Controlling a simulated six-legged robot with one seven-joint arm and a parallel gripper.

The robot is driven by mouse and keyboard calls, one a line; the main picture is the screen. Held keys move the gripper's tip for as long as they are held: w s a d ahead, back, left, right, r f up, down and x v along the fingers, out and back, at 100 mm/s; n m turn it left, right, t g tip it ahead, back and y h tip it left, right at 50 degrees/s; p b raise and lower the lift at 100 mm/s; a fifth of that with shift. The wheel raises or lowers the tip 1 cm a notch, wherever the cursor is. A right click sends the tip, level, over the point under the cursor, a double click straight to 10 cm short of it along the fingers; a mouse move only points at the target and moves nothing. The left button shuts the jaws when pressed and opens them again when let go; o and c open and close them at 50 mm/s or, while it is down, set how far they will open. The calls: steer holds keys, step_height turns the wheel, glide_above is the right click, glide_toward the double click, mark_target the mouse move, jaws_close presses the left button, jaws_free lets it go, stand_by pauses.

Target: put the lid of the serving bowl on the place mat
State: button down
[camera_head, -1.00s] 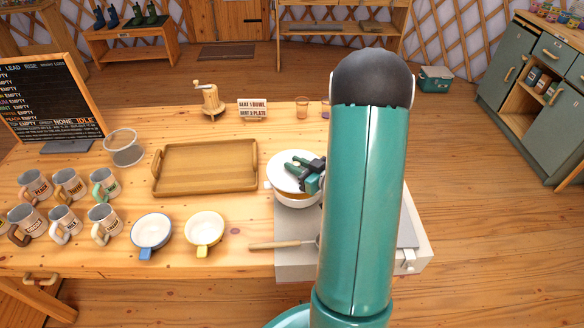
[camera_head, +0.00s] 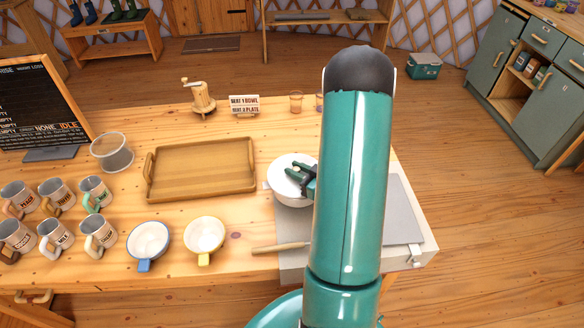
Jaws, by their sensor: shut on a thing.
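The white lid (camera_head: 284,169) is at the serving bowl (camera_head: 289,200), just left of my arm. My gripper (camera_head: 297,175) is over the lid, its dark green fingers shut on it, apparently at its top. The grip point is small and partly covered by the fingers. The lid appears close over the bowl; I cannot tell whether they touch. My arm hides the right side of both. I cannot make out a place mat; my arm covers part of the table.
A wooden tray (camera_head: 201,168) lies left of the bowl. A blue cup (camera_head: 148,241), a yellow cup (camera_head: 204,236) and several mugs stand further left. A wooden handle (camera_head: 280,248) lies in front of the bowl. A grey plate (camera_head: 402,212) lies right of my arm.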

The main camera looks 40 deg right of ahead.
steer(key=shift+s+d, duration=0.1)
steer(key=shift+s, duration=0.35)
steer(key=shift+w+f, duration=0.15)
steer(key=shift+w, duration=0.1)
steer(key=c, duration=1.4)
jaws_free()
steer(key=shift+s, duration=0.2)
steer(key=shift+o, duration=0.8)
steer(key=shift+w, duration=0.1)
steer(key=shift+f, duration=0.2)
steer(key=v, duration=1.3)
steer(key=shift+s, duration=0.4)
